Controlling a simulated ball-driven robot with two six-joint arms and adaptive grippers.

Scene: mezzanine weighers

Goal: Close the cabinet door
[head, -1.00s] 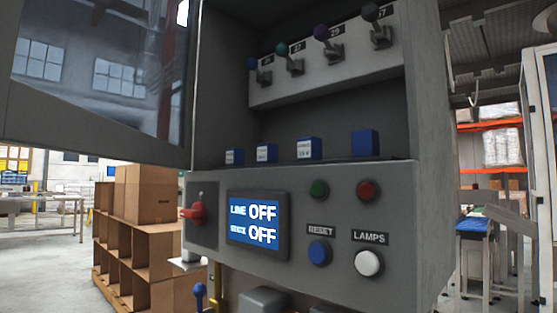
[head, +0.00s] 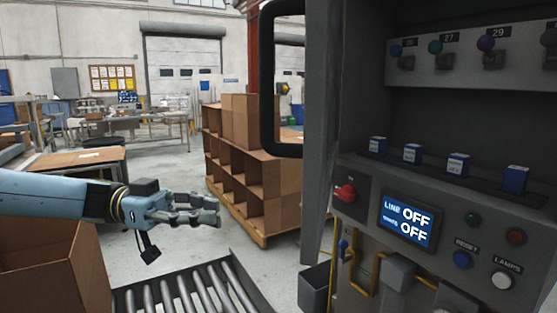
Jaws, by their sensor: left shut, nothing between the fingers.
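The grey cabinet (head: 355,130) stands on the right with its interior showing, so its door (head: 319,120) is open. The door appears nearly edge-on along the cabinet's left side. A large black loop handle (head: 267,85) sticks out to its left. My left gripper (head: 214,210) is shut and empty, in the lower left, pointing right. It is apart from the door, below and to the left of the handle in the picture. My right gripper is out of view.
The cabinet front has a red switch (head: 345,193), a display (head: 407,221) and several buttons. A roller conveyor (head: 190,292) lies below my left gripper. A cardboard box (head: 50,270) is at lower left. Cardboard shelving (head: 255,185) stands behind; open floor lies between.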

